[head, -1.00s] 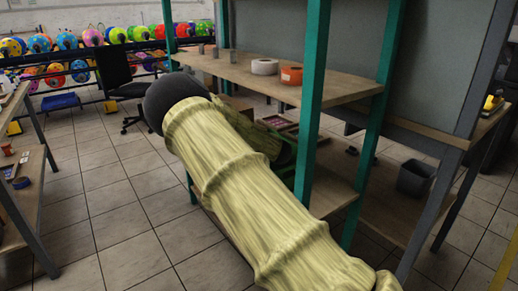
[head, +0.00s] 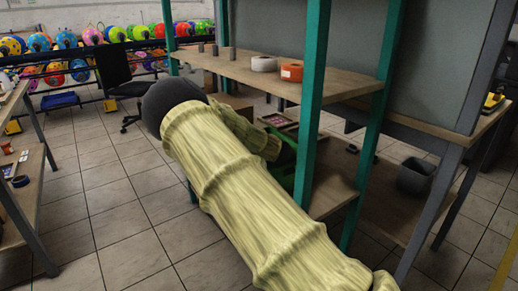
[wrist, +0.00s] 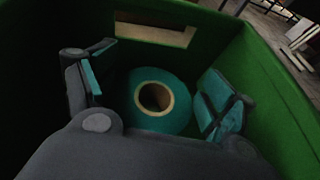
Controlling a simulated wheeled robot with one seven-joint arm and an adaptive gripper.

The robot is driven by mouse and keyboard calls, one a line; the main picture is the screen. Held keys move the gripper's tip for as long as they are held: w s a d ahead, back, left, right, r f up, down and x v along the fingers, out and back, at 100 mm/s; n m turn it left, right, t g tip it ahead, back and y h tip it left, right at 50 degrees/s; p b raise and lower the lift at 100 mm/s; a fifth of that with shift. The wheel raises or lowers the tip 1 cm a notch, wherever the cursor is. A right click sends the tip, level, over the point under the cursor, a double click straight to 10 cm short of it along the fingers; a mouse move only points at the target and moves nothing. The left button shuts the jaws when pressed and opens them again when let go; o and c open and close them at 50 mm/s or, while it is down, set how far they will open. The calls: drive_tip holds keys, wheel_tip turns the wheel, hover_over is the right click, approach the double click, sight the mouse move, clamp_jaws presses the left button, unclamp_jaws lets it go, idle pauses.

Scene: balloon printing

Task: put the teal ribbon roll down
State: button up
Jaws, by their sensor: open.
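The teal ribbon roll (wrist: 176,84) shows in the wrist view. It is a teal ring with a pale core and a dark hole, and lies inside a green crate (wrist: 262,75). My gripper (wrist: 150,92) is open, with one teal-padded finger on each side of the roll and dark gaps between the fingers and the roll. The green crate shows only partly there (head: 284,157), on the shelf's lower level behind a teal post.
A white roll (head: 264,64) and an orange roll (head: 292,72) stand on the upper shelf (head: 235,67). Teal posts (head: 313,100) rise close to my arm. A dark bin (head: 415,176) stands to the right.

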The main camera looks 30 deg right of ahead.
drive_tip(key=shift+r, duration=0.15)
drive_tip(key=shift+r+p, duration=0.25)
drive_tip(key=shift+p, duration=0.05)
drive_tip(key=p+v, duration=0.2)
drive_tip(key=v, duration=1)
drive_tip(key=shift+r, duration=0.2)
